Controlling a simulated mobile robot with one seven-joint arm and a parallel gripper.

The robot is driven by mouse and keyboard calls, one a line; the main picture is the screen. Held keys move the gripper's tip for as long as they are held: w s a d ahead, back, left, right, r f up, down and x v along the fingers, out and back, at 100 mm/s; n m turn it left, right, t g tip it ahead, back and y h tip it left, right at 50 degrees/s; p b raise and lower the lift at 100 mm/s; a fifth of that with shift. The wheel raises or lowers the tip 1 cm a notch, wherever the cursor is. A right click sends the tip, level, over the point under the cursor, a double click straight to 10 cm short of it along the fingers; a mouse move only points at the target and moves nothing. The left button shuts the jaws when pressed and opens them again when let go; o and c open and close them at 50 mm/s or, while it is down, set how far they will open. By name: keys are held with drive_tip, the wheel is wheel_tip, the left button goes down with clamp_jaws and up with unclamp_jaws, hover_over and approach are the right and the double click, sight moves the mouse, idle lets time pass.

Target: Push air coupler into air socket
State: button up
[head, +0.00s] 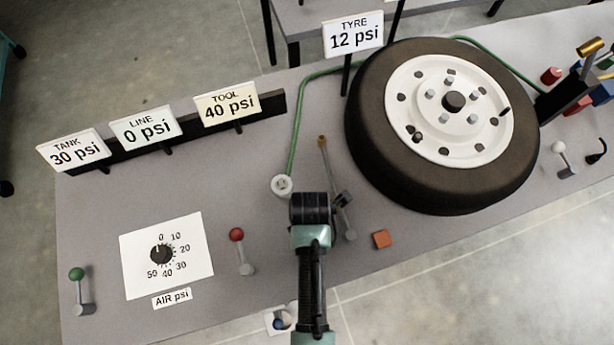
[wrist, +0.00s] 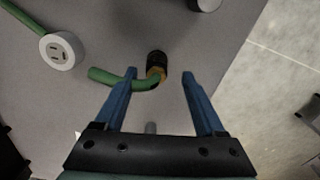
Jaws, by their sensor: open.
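The air coupler (wrist: 156,62) looks like a dark cylinder with a brass-coloured ring, joined to a short green hose end (wrist: 112,78) in the wrist view. My gripper (wrist: 160,72) is open, with its blue fingers apart on either side of the coupler; I cannot tell whether either touches it. A round white fitting with dark slots (wrist: 61,50) sits to the left, with a green hose leading to it; it also shows in the head view (head: 282,186). I cannot tell for certain whether it is the air socket. In the head view my arm hides the fingertips.
A tyre (head: 365,150) lies right of my arm. A red-knobbed lever (head: 238,238), a dial plate (head: 190,230) and a green-knobbed lever (head: 78,276) stand left. The bench's front edge is close.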

drive_tip(key=shift+w+a+f, duration=0.1)
drive_tip(key=shift+a+f, duration=0.05)
drive_tip(key=shift+f, duration=0.9)
drive_tip(key=shift+w+a+f, duration=0.1)
drive_tip(key=shift+f, duration=0.9)
drive_tip(key=shift+c, duration=0.2)
clamp_jaws()
